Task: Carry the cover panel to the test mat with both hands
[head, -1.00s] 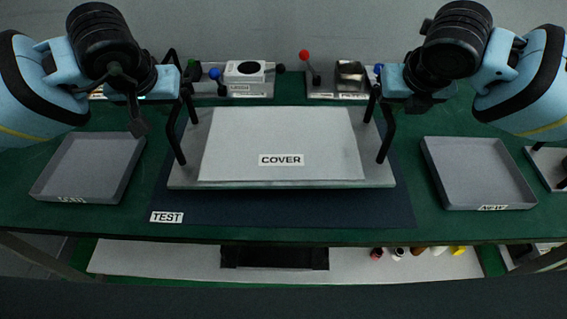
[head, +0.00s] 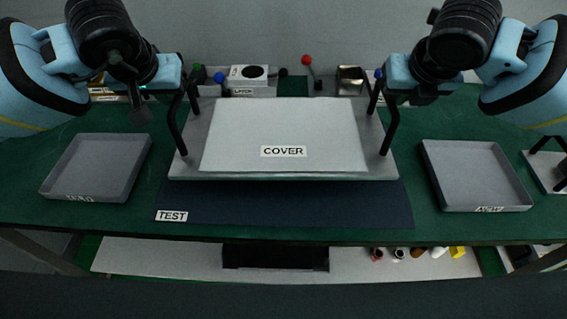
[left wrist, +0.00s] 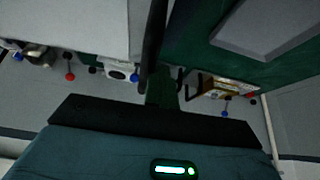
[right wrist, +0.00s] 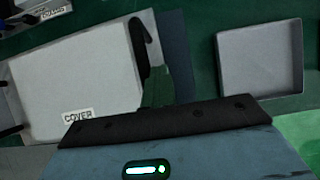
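The cover panel (head: 284,130) is a pale flat plate with a COVER label and a black handle at each side. It is roughly level over the dark blue test mat (head: 290,208), whose front strip and TEST label show. My left gripper (head: 188,88) is at the left handle (head: 174,125). My right gripper (head: 381,88) is at the right handle (head: 391,128). Both appear shut on the handles, with the fingertips partly hidden. The right wrist view shows the panel (right wrist: 75,80) and handle close to the gripper; the left wrist view shows the panel's underside or edge dimly.
A grey tray (head: 135,178) stands left of the mat and another (head: 432,178) right of it. Behind the panel are a latch fixture (head: 235,91) and stations with coloured knobs (head: 306,60). A lower shelf (head: 150,256) holds small items.

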